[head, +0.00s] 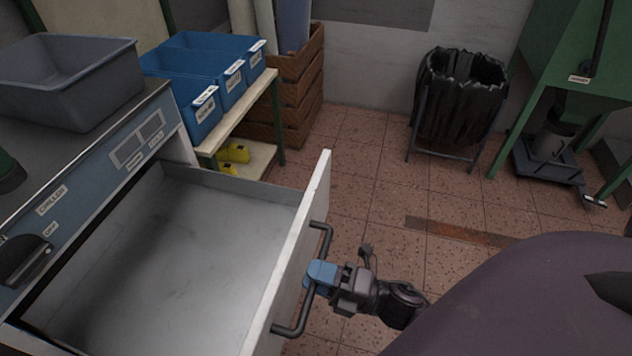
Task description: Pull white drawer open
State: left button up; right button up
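The white drawer (292,262) is pulled well out from the cabinet at the left, and its grey inside looks empty. A dark bar handle (326,240) is on the outer side of its white front. My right gripper (318,277), with blue fingers, is at the middle of the handle, with the fingers around the bar. It looks shut on the bar, though the far finger is partly hidden. My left gripper does not show.
A grey bin (66,80) stands on the cabinet top (60,150). Blue bins (196,105) stand on a shelf behind the drawer, near wooden crates (300,95). A black bag bin (455,100) and a green machine (570,60) are at the back right. Tiled floor (375,190) is open between.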

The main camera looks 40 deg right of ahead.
jog(key=shift+s, duration=0.1)
jog(key=v, duration=1)
jog(key=shift+s+d, duration=0.2)
jog(key=shift+d, duration=0.05)
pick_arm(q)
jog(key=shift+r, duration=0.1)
pick_arm(e)
jog(key=shift+f, duration=0.1)
notch_tip(320, 180, up, 5)
jog(key=w+d+m+t+h+p, duration=0.25)
jog(key=m+h+p, duration=0.25)
jog(key=m+h, duration=0.55)
pick_arm(q)
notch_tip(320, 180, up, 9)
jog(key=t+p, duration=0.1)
jog(key=p, duration=0.4)
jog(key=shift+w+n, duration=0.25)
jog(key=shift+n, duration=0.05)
pick_arm(e)
jog(key=s+a+f+m+g+h, duration=0.1)
jog(key=s+f+m+g, duration=0.1)
jog(key=s+m+g, duration=0.5)
jog(key=m+g, duration=0.1)
jog(key=m, duration=0.5)
jog(key=shift+a, duration=0.35)
